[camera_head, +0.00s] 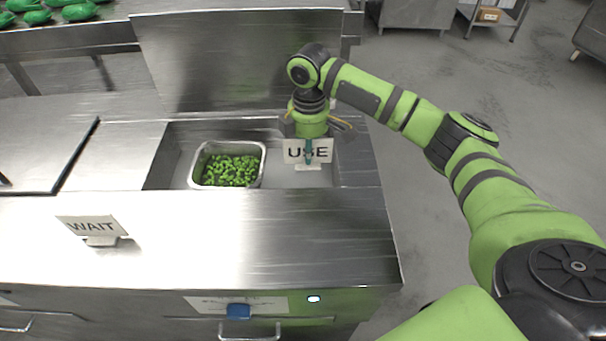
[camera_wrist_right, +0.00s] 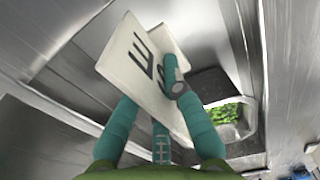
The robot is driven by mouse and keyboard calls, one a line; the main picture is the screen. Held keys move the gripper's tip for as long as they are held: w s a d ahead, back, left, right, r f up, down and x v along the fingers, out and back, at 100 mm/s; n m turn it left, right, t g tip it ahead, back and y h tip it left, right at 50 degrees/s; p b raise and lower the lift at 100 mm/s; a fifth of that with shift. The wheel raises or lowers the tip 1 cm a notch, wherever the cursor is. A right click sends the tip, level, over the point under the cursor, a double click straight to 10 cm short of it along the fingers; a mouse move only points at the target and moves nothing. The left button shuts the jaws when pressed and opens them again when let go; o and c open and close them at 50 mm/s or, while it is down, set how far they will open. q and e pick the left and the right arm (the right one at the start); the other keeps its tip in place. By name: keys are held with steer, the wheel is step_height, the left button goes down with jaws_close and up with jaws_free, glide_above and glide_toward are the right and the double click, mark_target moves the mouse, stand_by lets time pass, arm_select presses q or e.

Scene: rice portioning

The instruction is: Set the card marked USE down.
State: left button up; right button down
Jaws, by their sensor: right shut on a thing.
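The white USE card (camera_head: 294,150) is upright at the right end of the recessed well, with a small white foot below it. My right gripper (camera_head: 308,148) comes down on it from above, and a teal finger crosses the front of the card. In the right wrist view, the card (camera_wrist_right: 140,65) shows large between the teal fingers of my right gripper (camera_wrist_right: 155,98), which is shut on it. Whether the card's foot touches the well floor cannot be told. My left gripper is not in view.
A metal pan (camera_head: 197,172) of green pieces sits in the well (camera_head: 175,140), left of the USE card. A WAIT card (camera_head: 90,225) stands on the steel counter (camera_head: 220,240) at front left. A tall steel panel (camera_head: 230,60) rises behind the well. The front counter is mostly clear.

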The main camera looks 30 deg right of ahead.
step_height(320, 180, down, 9)
steer(key=shift+d+r, duration=0.1)
stand_by(0.3)
steer(key=c, duration=1.4)
jaws_free()
steer(key=shift+o, duration=0.2)
step_height(320, 180, up, 12)
steer(key=shift+r+b, duration=0.1)
steer(key=shift+b, duration=0.2)
